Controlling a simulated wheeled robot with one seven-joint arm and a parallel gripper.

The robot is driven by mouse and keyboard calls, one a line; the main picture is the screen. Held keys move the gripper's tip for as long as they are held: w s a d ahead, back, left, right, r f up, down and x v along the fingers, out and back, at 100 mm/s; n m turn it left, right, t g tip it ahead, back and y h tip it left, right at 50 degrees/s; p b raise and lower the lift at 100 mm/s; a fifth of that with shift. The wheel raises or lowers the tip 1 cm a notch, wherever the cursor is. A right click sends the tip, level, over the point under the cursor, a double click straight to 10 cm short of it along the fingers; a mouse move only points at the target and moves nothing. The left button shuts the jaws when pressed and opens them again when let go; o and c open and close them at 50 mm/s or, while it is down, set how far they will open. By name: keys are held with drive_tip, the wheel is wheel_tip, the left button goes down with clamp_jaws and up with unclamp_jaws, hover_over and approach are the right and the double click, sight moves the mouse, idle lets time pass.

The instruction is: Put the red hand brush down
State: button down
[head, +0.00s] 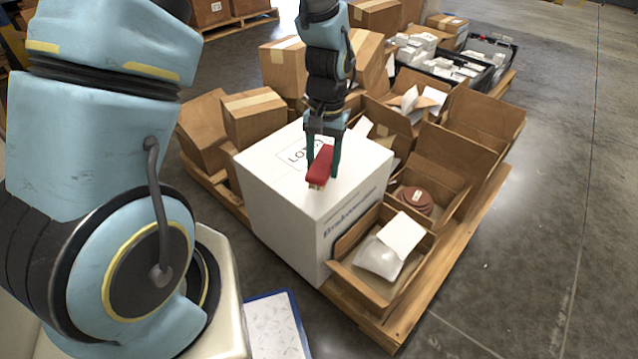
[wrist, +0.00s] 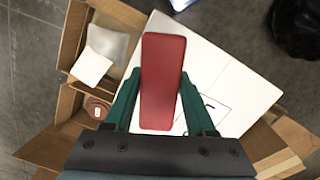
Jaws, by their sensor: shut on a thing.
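The red hand brush (head: 321,165) is between the two green fingers of my gripper (head: 324,163), over the top of a large white box (head: 352,181). My gripper is shut on it. I cannot tell whether the brush touches the box top. The brush's underside is hidden.
Open cardboard boxes (head: 345,272) stand right of the white box on a wooden pallet (head: 448,270), one holding reddish-brown discs (head: 415,201). Closed cartons (head: 255,118) stand behind. Black crates (head: 482,62) of white packets are farther back. Bare floor lies right.

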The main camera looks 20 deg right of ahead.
drive_tip(key=shift+f+b, duration=0.4)
drive_tip(key=shift+f, duration=2.2)
drive_tip(key=shift+f, duration=0.2)
drive_tip(key=shift+c, duration=1.1)
unclamp_jaws()
